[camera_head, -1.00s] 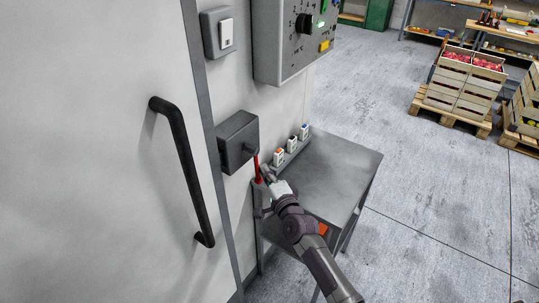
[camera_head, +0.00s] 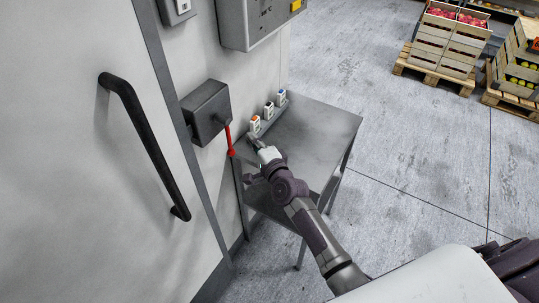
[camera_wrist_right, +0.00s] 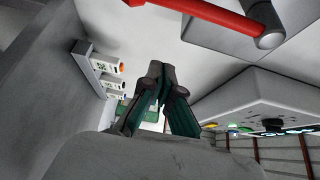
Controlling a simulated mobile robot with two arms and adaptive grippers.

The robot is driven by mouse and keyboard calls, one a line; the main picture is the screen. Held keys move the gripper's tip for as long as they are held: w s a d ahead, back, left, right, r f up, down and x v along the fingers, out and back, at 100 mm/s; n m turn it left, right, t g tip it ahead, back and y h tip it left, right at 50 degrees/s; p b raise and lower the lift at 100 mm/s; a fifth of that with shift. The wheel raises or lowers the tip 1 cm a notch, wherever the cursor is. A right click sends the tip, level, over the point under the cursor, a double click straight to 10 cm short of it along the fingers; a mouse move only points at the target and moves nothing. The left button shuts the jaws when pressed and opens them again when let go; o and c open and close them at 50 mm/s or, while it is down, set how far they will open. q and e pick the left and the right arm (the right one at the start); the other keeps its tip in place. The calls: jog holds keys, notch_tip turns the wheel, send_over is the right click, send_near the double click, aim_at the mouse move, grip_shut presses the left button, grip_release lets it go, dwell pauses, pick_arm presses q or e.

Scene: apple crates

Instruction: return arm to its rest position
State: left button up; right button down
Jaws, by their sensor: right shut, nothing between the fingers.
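My right gripper (camera_head: 257,142) reaches in over the left side of the small grey metal table. In the right wrist view its two dark fingers (camera_wrist_right: 162,76) meet at the tips, with nothing between them. A red lever (camera_head: 229,140) hangs down from a dark grey box (camera_head: 206,112) on the wall. The lever is left of the gripper and looks apart from it. The red lever (camera_wrist_right: 205,8) also crosses the top of the right wrist view, clear of the fingers. My left gripper is not in view.
The metal table (camera_head: 318,122) stands against the wall, with several small white devices (camera_head: 268,110) in a holder on its wall side. A door with a black handle (camera_head: 146,145) is at left. Apple crates (camera_head: 447,42) stand on pallets far right. The floor between is clear.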

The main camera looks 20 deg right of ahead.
jog(key=s+b, duration=0.1)
jog(key=s, duration=0.7)
jog(key=s+f+n+g, duration=0.3)
jog(key=s+f, duration=0.2)
jog(key=f, duration=0.5)
jog(key=s+f+n+g, duration=0.2)
jog(key=s+f+n, duration=0.15)
jog(key=f, duration=0.65)
jog(key=s+f+n+g, duration=0.3)
jog(key=s+f, duration=0.3)
jog(key=f, duration=0.5)
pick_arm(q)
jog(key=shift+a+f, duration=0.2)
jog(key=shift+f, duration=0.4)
pick_arm(e)
jog(key=s+d+f+n+g, duration=0.1)
jog(key=s+f+n+g, duration=0.2)
jog(key=s+f, duration=0.3)
jog(key=s+d+f+n+g+h, duration=0.1)
jog(key=s+f, duration=0.5)
jog(key=s, duration=1)
jog(key=s+d+f+n+g+h, duration=0.1)
jog(key=s+d+f+n+g, duration=0.2)
jog(key=s, duration=0.9)
notch_tip(320, 180, down, 4)
jog(key=n+g, duration=0.1)
jog(key=n, duration=0.2)
jog(key=shift+r+g, duration=0.2)
jog(key=shift+g, duration=0.1)
